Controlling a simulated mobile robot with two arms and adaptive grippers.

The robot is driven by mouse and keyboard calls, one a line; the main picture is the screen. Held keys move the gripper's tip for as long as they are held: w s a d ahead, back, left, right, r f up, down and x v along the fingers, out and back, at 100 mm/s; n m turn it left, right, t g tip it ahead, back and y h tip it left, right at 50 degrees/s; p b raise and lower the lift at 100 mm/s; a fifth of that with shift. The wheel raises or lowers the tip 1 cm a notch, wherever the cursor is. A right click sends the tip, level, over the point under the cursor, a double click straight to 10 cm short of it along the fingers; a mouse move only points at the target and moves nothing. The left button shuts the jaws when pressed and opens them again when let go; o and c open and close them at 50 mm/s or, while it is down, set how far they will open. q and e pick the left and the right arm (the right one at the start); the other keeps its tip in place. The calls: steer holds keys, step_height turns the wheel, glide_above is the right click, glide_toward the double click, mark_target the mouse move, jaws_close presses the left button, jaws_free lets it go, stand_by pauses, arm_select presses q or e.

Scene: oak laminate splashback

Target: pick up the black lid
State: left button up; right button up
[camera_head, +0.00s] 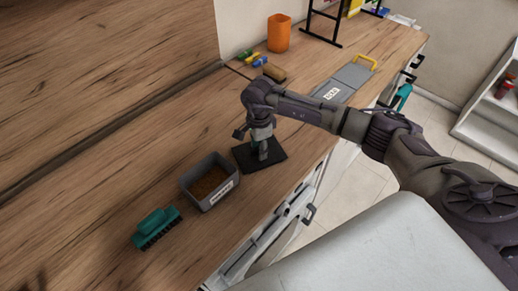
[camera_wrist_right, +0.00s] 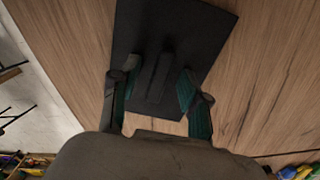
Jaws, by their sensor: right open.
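The black lid (camera_head: 275,162) is a flat dark rectangle lying on the wooden counter beside the grey bin. In the right wrist view the lid (camera_wrist_right: 205,25) has a raised bar handle (camera_wrist_right: 157,78) along its middle. My right gripper (camera_head: 262,153) is over the lid, pointing down. In the right wrist view its two teal-padded fingers (camera_wrist_right: 158,95) are apart, one on each side of the handle. Whether they touch the handle I cannot tell. My left gripper is not in view.
A labelled grey bin (camera_head: 186,184) with brown contents stands left of the lid. A brown brush (camera_head: 274,73), an orange cup (camera_head: 279,33) and a grey case (camera_head: 333,92) are further back. The counter's front edge is close to the lid.

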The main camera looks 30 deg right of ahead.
jaws_close()
stand_by(0.4)
